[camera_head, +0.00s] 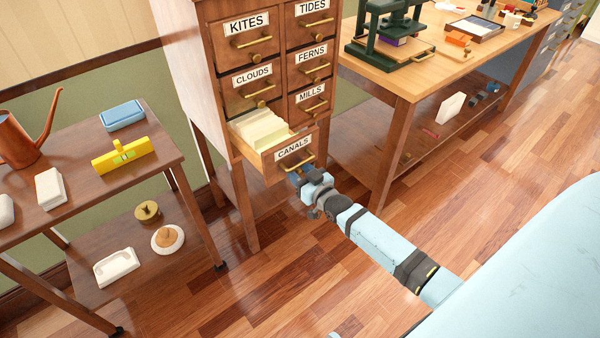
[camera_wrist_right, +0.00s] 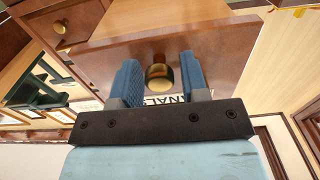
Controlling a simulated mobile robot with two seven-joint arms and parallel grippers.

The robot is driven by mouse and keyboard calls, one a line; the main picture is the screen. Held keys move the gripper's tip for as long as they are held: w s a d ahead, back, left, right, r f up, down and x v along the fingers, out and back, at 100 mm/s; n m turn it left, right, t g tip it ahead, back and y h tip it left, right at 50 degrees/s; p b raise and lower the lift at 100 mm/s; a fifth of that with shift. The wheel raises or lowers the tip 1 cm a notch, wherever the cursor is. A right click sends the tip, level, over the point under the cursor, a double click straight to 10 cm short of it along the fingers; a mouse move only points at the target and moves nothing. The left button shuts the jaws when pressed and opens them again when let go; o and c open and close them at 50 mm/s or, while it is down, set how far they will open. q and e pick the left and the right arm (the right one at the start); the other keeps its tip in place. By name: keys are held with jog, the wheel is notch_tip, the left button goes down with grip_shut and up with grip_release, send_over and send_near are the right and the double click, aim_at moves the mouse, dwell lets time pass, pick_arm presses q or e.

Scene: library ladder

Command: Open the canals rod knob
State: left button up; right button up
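The CANALS drawer (camera_head: 272,163) is pulled out of the wooden cabinet, with pale cards showing inside. Its front carries a label and a brass pull. In the right wrist view, the round brass rod knob (camera_wrist_right: 159,77) lies between the two blue fingers of my right gripper (camera_wrist_right: 160,80). A narrow gap shows between the knob and the right-hand finger; contact on the left-hand side is unclear. In the head view, my right gripper (camera_head: 297,180) is at the low part of the drawer front and hides the knob. My left gripper is not in view.
Closed drawers, including MILLS (camera_head: 311,98) and CLOUDS (camera_head: 254,85), sit above. A workbench (camera_head: 400,80) stands right. The floor in front is clear.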

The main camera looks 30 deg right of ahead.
grip_shut()
jog(key=shift+s, duration=0.15)
jog(key=s+p, duration=0.4)
jog(key=s, duration=0.1)
jog(key=shift+d+r, duration=0.15)
jog(key=shift+d, duration=0.05)
jog(key=shift+s, duration=0.25)
jog(key=shift+f, duration=0.2)
jog(key=shift+o, duration=1.5)
grip_release()
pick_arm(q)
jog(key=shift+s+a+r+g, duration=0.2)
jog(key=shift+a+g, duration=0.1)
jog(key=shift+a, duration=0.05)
